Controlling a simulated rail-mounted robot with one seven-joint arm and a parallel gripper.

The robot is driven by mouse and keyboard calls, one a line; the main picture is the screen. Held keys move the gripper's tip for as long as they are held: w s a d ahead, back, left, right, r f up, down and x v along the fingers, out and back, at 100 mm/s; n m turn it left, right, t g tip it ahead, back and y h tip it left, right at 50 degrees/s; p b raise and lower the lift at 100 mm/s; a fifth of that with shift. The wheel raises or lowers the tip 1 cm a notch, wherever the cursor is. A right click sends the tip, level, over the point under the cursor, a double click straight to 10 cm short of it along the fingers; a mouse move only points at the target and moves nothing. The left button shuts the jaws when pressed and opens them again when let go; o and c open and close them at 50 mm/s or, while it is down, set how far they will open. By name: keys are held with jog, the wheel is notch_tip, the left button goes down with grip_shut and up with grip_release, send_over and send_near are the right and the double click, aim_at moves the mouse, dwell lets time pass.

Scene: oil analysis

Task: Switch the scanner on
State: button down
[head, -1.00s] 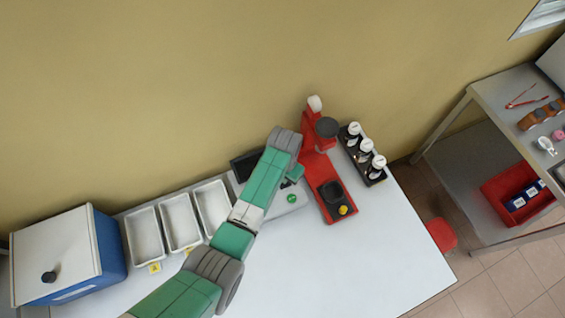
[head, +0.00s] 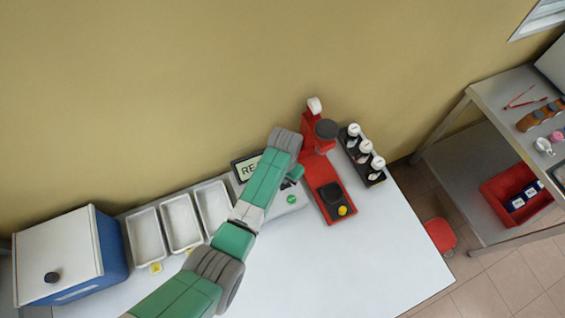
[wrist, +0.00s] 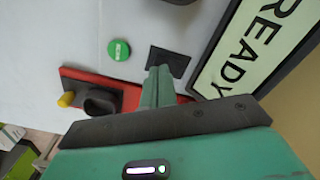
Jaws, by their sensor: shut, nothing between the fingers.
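The scanner (head: 290,202) is a pale grey device on the white table, with a round green button (wrist: 118,50) on its top. Its display (wrist: 262,45) is lit and reads "READY" in the wrist view. In the head view my arm covers part of the display, and only "RE" shows (head: 246,169). A black square switch patch (wrist: 170,61) lies on the scanner's top, between button and display. My gripper (wrist: 160,74) is shut and empty, its fingertips over or at the patch. I cannot tell whether they touch it.
A red instrument (head: 327,188) with a yellow knob stands right of the scanner, near the gripper. Beside it is a black rack (head: 376,179) of white-capped bottles. Left are white trays (head: 144,236) and a blue-and-white box (head: 62,256). The front table is clear.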

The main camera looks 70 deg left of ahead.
notch_tip(320, 180, up, 5)
jog(key=p, duration=0.4)
jog(key=shift+r, duration=0.2)
